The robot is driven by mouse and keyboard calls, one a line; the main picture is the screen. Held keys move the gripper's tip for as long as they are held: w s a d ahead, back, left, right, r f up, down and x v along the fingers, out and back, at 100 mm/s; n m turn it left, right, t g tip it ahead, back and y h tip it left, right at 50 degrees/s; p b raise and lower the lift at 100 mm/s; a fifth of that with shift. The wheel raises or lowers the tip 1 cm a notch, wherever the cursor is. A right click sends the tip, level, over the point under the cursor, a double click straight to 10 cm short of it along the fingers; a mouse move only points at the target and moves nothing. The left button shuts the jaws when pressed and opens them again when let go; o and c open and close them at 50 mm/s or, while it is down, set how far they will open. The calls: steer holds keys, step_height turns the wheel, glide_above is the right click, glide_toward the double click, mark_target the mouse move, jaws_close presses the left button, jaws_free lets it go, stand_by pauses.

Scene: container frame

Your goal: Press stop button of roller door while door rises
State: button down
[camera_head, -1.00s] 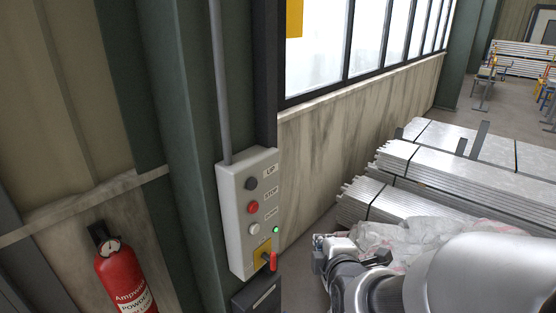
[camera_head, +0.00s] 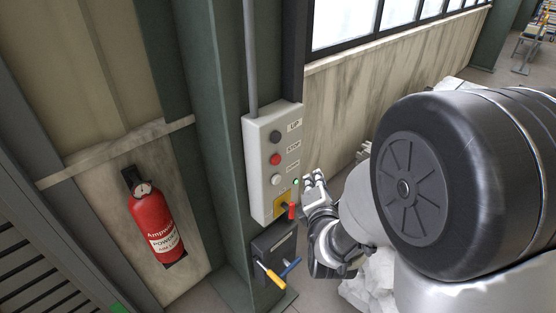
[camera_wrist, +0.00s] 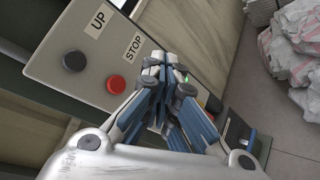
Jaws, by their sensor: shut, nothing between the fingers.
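The grey control box (camera_head: 256,165) is mounted on a green column. It carries a dark UP button (camera_head: 275,136), a red STOP button (camera_head: 275,160) and a white button (camera_head: 276,180) below. A red-handled switch on a yellow plate (camera_head: 281,207) sits at its foot. My gripper (camera_head: 314,178) is shut and empty, just right of the box's lower part. In the wrist view my gripper (camera_wrist: 160,62) points at the panel, its tips right of the red STOP button (camera_wrist: 116,84) and near the STOP label. The tips hide the lower buttons there.
A red fire extinguisher (camera_head: 155,226) hangs on the wall left of the column. A dark holder (camera_head: 272,252) with yellow and blue handles is below the box. White plastic-wrapped material (camera_wrist: 292,50) lies on the floor at right.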

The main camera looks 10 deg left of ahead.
steer(key=w+a+p, duration=0.1)
steer(key=w+a, duration=0.4)
steer(key=a, duration=0.1)
steer(key=shift+a, duration=0.2)
stand_by(1.4)
steer(key=shift+w+a, duration=0.2)
steer(key=shift+a, duration=0.1)
steer(key=shift+w+a, duration=0.4)
steer(key=shift+a, duration=0.1)
stand_by(0.8)
stand_by(0.4)
steer(key=shift+s+d, duration=0.65)
steer(key=shift+d, duration=0.15)
steer(key=shift+s+d+b, duration=0.4)
steer(key=shift+s+d, duration=0.4)
steer(key=shift+d, duration=0.2)
steer(key=shift+s+d+b, duration=0.4)
steer(key=shift+s+d, duration=0.35)
steer(key=shift+d, duration=0.25)
